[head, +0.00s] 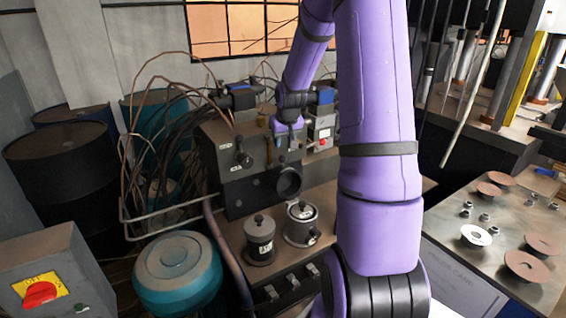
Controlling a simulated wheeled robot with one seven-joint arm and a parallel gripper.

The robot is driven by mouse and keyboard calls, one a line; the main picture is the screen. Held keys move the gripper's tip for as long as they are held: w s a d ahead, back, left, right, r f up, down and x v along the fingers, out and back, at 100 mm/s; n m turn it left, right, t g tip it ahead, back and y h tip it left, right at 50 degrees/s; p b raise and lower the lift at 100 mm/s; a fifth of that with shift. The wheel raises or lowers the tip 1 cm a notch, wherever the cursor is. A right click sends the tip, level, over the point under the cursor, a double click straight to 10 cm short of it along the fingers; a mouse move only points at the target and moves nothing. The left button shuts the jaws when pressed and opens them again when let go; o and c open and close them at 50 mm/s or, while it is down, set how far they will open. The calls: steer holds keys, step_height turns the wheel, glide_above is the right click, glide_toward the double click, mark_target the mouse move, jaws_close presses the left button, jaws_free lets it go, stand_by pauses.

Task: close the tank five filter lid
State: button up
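Two small canisters with knobbed tops stand on the bench in front of the grey machine. I cannot read a tank number on either, nor tell whether the right top is fully seated. My purple arm reaches back over the bench. My gripper (287,145) is small and dark against the machine's front, behind and above the canisters; its fingers are unclear.
A teal tank (178,272) stands left of the bench, near a control box (45,275) with a red switch. Dark drums (70,165) stand farther left. A steel table (500,230) at right holds flap discs and nuts. Thin pipes (150,135) bristle beside the machine.

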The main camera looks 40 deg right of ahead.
mark_target(284, 159)
steer(key=x, duration=0.8)
steer(key=d+x, duration=0.1)
steer(key=x, duration=0.3)
steer(key=shift+s+d+f, duration=0.1)
steer(key=shift+s, duration=0.05)
jaws_close()
